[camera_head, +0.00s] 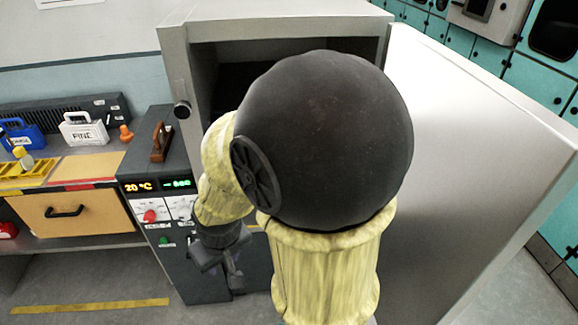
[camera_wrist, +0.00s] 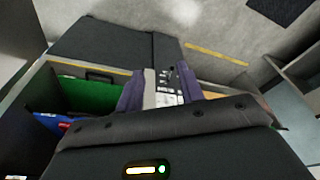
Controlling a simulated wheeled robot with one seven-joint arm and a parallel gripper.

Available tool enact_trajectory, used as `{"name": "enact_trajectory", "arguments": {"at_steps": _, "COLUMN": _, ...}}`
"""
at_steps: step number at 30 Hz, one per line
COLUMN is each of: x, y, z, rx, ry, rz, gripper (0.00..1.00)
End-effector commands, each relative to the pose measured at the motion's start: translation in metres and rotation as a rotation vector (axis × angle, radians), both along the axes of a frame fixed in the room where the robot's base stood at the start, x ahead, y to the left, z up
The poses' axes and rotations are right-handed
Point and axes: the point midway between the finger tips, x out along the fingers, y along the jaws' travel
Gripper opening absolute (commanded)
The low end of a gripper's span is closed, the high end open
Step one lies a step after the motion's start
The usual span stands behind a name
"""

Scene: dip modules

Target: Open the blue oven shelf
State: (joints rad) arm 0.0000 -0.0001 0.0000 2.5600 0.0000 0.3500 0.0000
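The grey oven (camera_head: 275,28) stands in the middle of the head view with its door (camera_head: 470,150) swung open to the right. My arm hides most of its opening. In the wrist view, a blue piece (camera_wrist: 50,122) shows at the left inside a box-like opening, beside a green panel (camera_wrist: 90,97); I take the blue piece to be the blue shelf, but only a bit shows. My gripper (camera_wrist: 160,88) has its two fingers apart with nothing seen held between them. In the head view my gripper (camera_head: 222,265) points down before the dark control unit, apart from the blue piece.
The control unit (camera_head: 150,185) with lit displays stands left of the oven. A workbench (camera_head: 75,215) with a drawer, a blue box (camera_head: 22,133) and a white box (camera_head: 84,132) is further left. The open door limits room on the right.

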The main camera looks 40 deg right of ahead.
Motion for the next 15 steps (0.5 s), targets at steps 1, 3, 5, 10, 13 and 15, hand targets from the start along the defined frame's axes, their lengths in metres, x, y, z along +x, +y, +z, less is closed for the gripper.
{"name": "enact_trajectory", "arguments": {"at_steps": 1, "x": 0.000, "y": 0.000, "z": 0.000, "rx": 0.000, "ry": 0.000, "rz": 0.000, "gripper": 0.38}}
{"name": "enact_trajectory", "arguments": {"at_steps": 3, "x": 0.000, "y": 0.000, "z": 0.000, "rx": 0.000, "ry": 0.000, "rz": 0.000, "gripper": 0.38}}
{"name": "enact_trajectory", "arguments": {"at_steps": 5, "x": 0.000, "y": 0.000, "z": 0.000, "rx": 0.000, "ry": 0.000, "rz": 0.000, "gripper": 0.38}}
{"name": "enact_trajectory", "arguments": {"at_steps": 10, "x": 0.007, "y": -0.001, "z": -0.004, "rx": -0.002, "ry": -0.018, "rz": 0.012, "gripper": 0.38}}
{"name": "enact_trajectory", "arguments": {"at_steps": 13, "x": 0.027, "y": -0.004, "z": -0.013, "rx": -0.009, "ry": -0.068, "rz": 0.040, "gripper": 0.38}}
{"name": "enact_trajectory", "arguments": {"at_steps": 15, "x": 0.049, "y": -0.007, "z": -0.022, "rx": -0.022, "ry": -0.126, "rz": 0.078, "gripper": 0.38}}
